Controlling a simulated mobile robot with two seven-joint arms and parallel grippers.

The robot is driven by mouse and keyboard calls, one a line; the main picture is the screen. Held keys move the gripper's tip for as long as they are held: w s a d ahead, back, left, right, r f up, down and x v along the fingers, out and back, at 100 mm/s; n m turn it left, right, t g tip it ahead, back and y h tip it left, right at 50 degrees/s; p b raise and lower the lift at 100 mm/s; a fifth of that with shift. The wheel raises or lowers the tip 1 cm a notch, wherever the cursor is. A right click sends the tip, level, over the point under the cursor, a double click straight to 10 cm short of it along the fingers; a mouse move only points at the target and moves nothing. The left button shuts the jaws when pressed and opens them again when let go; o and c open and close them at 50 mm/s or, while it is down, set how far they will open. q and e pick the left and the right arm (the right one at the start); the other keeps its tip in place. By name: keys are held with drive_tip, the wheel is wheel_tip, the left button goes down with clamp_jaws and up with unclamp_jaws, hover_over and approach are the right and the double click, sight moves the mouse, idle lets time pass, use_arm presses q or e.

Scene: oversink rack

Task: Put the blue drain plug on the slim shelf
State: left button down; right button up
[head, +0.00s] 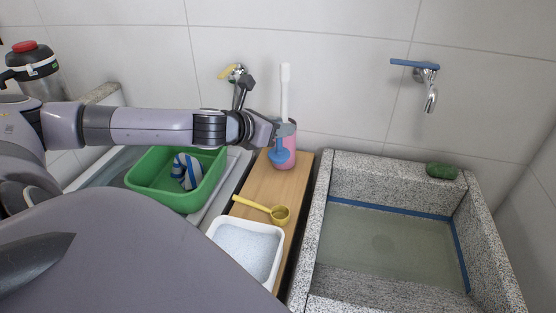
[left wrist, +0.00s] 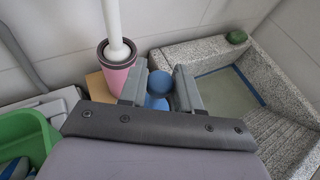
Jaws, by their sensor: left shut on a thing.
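My left gripper (head: 277,134) is shut on the blue drain plug (head: 281,158). The plug hangs below the fingertips, in front of the pink holder, above the far part of a narrow wooden board (head: 265,188), which looks like the slim shelf. I cannot tell whether the plug touches the board. In the left wrist view the plug (left wrist: 157,102) shows between the two fingers, partly hidden by the gripper body. My right gripper is not in view.
The pink holder (head: 291,150) with a white-handled brush stands at the board's far end. A yellow scoop (head: 277,214) and white tub (head: 276,229) are nearer. A green basin (head: 150,195) is left; a stone sink (head: 345,180) with water is right.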

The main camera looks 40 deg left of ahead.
sight(273, 161)
use_arm(q)
wheel_tip(273, 161, down, 10)
drive_tip(key=shift+f, duration=0.1)
idle(0.4)
drive_tip(key=shift+f, duration=0.2)
drive_tip(key=c, duration=0.8)
unclamp_jaws()
drive_tip(key=shift+s+a+r, duration=0.1)
drive_tip(key=shift+a+r, duration=0.05)
drive_tip(key=shift+r, duration=0.1)
